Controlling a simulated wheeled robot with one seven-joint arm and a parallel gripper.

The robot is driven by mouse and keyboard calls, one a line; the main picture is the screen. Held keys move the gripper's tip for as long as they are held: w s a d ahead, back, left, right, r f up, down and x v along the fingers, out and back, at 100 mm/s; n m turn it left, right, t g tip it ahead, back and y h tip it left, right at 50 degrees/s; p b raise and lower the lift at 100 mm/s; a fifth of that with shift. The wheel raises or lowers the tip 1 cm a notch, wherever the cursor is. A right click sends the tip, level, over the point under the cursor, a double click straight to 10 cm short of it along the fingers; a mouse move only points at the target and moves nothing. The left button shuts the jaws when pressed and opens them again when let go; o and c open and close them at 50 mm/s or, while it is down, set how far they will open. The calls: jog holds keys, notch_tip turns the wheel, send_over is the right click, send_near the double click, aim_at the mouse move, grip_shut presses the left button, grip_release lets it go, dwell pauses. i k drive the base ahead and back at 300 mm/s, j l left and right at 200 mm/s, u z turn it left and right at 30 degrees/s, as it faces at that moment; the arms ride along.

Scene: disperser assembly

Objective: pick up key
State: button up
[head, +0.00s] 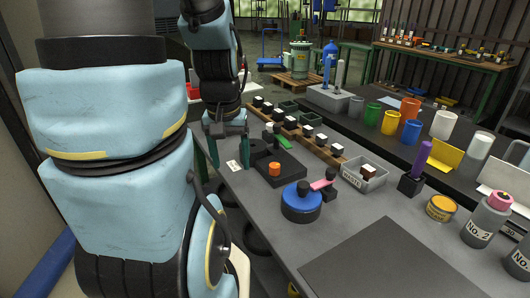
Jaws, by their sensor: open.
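My gripper (229,157) points down over the left edge of the grey workbench, its teal fingers apart. A small white card-like piece (233,166) with dark marks lies just below the fingers. I cannot tell whether they touch it. I cannot make out the key for certain. A pink piece with a dark end (322,184) sits beside a round blue part with a black knob (301,205), right of the gripper. A green piece with a white end (284,141) lies at the back of a black block (280,181), apart from the gripper.
An orange cylinder (274,169) stands on the black block. A wooden rack (325,154) with several black-and-white pieces runs behind it. A grey labelled bin (364,182), a purple tool in a black holder (410,186) and an orange-and-black tin (440,208) stand to the right.

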aim_at(307, 130)
jog(key=i+j, duration=0.65)
jog(key=i, duration=0.1)
